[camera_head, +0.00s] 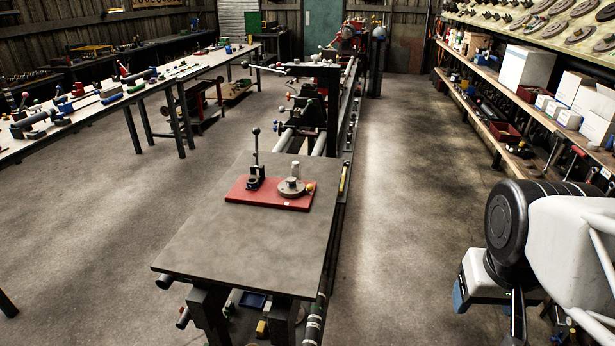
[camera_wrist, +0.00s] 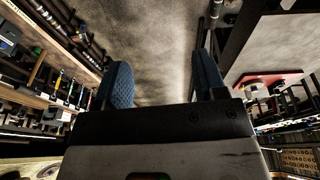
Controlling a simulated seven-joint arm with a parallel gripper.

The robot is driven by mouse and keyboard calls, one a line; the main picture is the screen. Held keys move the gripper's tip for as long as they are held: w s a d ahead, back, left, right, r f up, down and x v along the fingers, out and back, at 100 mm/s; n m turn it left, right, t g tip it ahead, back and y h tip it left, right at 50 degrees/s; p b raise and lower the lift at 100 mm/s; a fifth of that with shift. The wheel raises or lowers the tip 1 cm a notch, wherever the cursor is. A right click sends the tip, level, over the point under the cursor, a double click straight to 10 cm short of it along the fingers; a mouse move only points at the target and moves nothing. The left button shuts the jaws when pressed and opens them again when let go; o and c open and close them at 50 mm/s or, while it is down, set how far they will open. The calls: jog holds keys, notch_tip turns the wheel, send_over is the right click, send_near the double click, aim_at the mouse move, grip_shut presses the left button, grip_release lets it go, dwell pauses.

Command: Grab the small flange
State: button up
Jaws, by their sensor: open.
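A round grey metal flange (camera_head: 293,187) with a raised hub sits on the right part of a red board (camera_head: 237,194). The board lies on the far part of a grey metal table (camera_head: 240,240). A dark lever tool (camera_head: 255,175) stands at the board's left. My gripper (camera_wrist: 163,72) shows two blue fingers, wide apart with nothing between them. It is well to the right of the table and away from the flange. The red board also shows at the right of the wrist view (camera_wrist: 268,82); the flange is not clear there.
A long lathe (camera_head: 318,110) runs back behind the table. A workbench with tools (camera_head: 150,85) stands at the left. Wooden shelves with boxes (camera_head: 527,67) line the right wall. The floor (camera_head: 400,220) between table and shelves is clear.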

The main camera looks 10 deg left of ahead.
jog(key=w+a+r+n+h, duration=0.1)
jog(key=w+a+n+h, duration=0.35)
jog(key=w, duration=0.95)
jog(key=w+a+n+h, duration=0.1)
jog(key=w+a+n, duration=0.5)
jog(key=w, duration=0.9)
jog(key=w+a+f+n+t+h, duration=0.1)
jog(key=w+a+f+n, duration=0.2)
jog(key=w+a, duration=0.35)
jog(key=w+a+f+n+t+h, duration=0.1)
jog(key=w+a+f+n, duration=0.1)
jog(key=w+a+n, duration=0.35)
jog(key=n+t+h, duration=0.2)
jog(key=n+t, duration=0.3)
jog(key=n, duration=0.3)
send_near(289, 179)
jog(key=x, duration=0.3)
jog(key=shift+s, duration=0.15)
jog(key=shift+d, duration=0.1)
jog(key=shift+x, duration=1.3)
